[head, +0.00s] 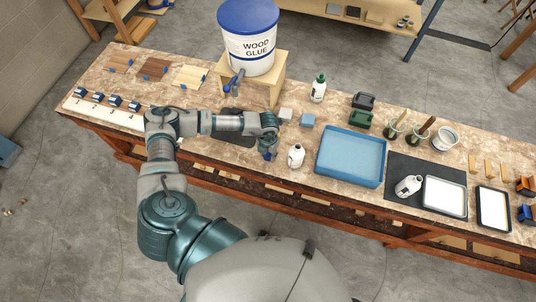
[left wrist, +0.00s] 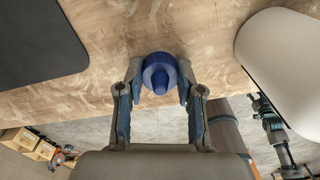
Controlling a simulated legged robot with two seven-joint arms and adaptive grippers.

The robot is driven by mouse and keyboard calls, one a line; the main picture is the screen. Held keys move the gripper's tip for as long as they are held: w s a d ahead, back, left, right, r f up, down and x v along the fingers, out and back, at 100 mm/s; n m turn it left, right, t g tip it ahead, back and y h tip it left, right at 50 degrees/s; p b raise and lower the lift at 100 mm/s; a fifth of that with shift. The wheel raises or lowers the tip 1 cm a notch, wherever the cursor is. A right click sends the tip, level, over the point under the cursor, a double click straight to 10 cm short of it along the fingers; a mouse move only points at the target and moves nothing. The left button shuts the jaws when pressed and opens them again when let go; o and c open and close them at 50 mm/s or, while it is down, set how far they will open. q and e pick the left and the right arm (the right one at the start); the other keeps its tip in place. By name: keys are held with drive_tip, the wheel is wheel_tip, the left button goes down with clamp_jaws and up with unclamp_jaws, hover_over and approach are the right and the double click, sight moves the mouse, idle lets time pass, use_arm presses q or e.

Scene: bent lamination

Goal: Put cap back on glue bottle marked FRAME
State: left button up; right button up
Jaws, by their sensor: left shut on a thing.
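My left gripper (head: 268,152) is shut on a blue cap (left wrist: 160,75), held between its two fingertips near the front edge of the bench. In the head view the gripper is just left of a white bottle (head: 296,157) that stands upright, with no coloured cap visible on it. A large white rounded body at the right of the left wrist view looks like this bottle (left wrist: 290,60). A white bottle with a green cap (head: 318,88) stands farther back. Another white bottle (head: 408,186) rests tilted at the right. The bottle labels are too small to read. My right gripper is not in view.
A blue tray (head: 351,157) lies right of the near bottle. A wood glue bucket (head: 249,35) sits on a wooden stand behind my left arm. A dark pad (left wrist: 35,40) lies left of the gripper.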

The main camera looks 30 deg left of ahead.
use_arm(q)
drive_tip(key=shift+a, duration=0.1)
drive_tip(key=shift+r, duration=0.45)
wheel_tip(320, 180, up, 2)
drive_tip(key=shift+w+r+b, duration=0.1)
drive_tip(key=shift+r+b, duration=0.1)
drive_tip(key=shift+b, duration=0.15)
drive_tip(key=s+d+r+b, duration=0.1)
drive_tip(key=s+d, duration=0.1)
drive_tip(key=d, duration=0.6)
drive_tip(key=s+d+b, duration=0.1)
drive_tip(key=s+d, duration=0.1)
drive_tip(key=d, duration=0.5)
drive_tip(key=shift+s+d+r, duration=0.3)
drive_tip(key=shift+d+r, duration=0.05)
drive_tip(key=shift+d, duration=0.05)
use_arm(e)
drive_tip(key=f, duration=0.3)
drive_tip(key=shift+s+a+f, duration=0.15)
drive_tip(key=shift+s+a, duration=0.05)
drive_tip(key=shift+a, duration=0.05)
use_arm(q)
drive_tip(key=shift+a, duration=0.1)
